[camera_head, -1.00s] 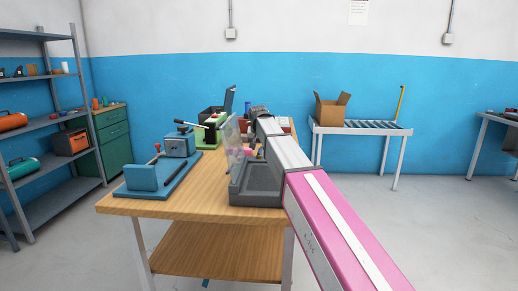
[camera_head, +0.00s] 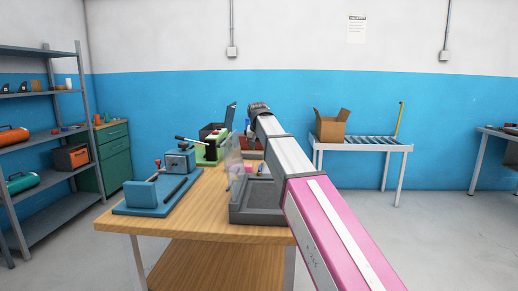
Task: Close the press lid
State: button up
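A dark case-like device with its lid (camera_head: 230,116) standing raised is at the far end of the wooden table. A green machine (camera_head: 209,151) with a black lever stands in front of it. Which of these is the press is hard to tell at this size. My gripper (camera_head: 258,107) is dark and seen from behind, at the far end of my pink and white arm. It is raised above the table, to the right of the raised lid in the picture. Its fingertips are hidden, so its opening does not show.
A grey tray (camera_head: 257,216) with a clear upright panel (camera_head: 234,165) sits at the table's near right, partly behind my arm. A blue base (camera_head: 150,204) with a lever device (camera_head: 180,160) occupies the left. Bare wood (camera_head: 207,200) lies between them.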

aim_at(232, 150)
jog(key=k+l, duration=0.35)
jog(key=l, duration=0.15)
jog(key=k+l, duration=0.35)
jog(key=l, duration=0.2)
